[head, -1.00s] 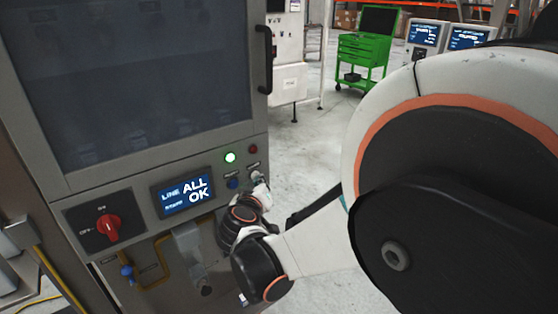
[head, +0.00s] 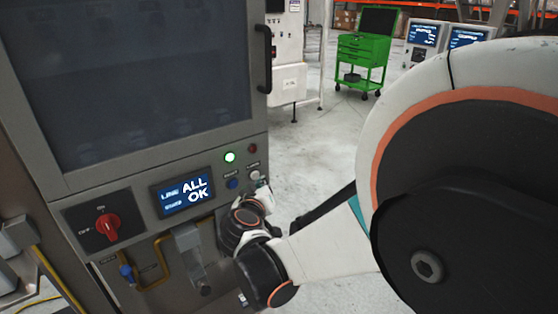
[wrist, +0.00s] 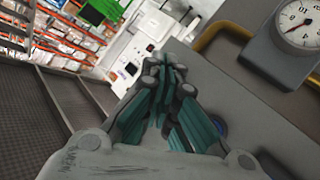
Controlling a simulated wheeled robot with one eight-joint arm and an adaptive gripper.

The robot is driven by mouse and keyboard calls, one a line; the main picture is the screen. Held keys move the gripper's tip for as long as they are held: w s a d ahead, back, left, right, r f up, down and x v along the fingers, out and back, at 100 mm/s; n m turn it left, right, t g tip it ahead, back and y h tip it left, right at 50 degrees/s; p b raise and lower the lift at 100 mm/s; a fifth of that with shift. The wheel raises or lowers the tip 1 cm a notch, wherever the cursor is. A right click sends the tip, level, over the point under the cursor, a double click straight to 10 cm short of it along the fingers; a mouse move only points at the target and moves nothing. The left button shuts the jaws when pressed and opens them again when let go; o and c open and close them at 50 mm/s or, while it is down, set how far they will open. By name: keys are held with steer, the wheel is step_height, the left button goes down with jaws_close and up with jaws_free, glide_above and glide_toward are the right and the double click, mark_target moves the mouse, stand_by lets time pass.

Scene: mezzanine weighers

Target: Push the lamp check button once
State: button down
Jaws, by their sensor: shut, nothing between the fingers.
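The grey cabinet's button panel shows in the head view, with a pale button (head: 252,175) at its right edge and a blue button (head: 233,184) left of it. Small labels sit above both but are too small to read; the pale one may be the lamp check button. My gripper (head: 263,187) is just below and right of the pale button; contact cannot be told. In the wrist view my gripper (wrist: 165,75) is shut and empty. The blue button (wrist: 221,128) peeps out beside a finger there, and the pale button is not visible.
A lit green lamp (head: 230,157) and a dark red lamp (head: 253,148) sit above the buttons. A display (head: 187,194) reads "ALL OK". A red rotary switch (head: 107,226) is at left. A gauge (wrist: 300,25) stands near my gripper. Open floor lies right of the cabinet.

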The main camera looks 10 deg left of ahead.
steer(key=shift+s+d, duration=0.15)
steer(key=s+d, duration=0.3)
steer(key=shift+d, duration=0.3)
stand_by(0.4)
stand_by(0.4)
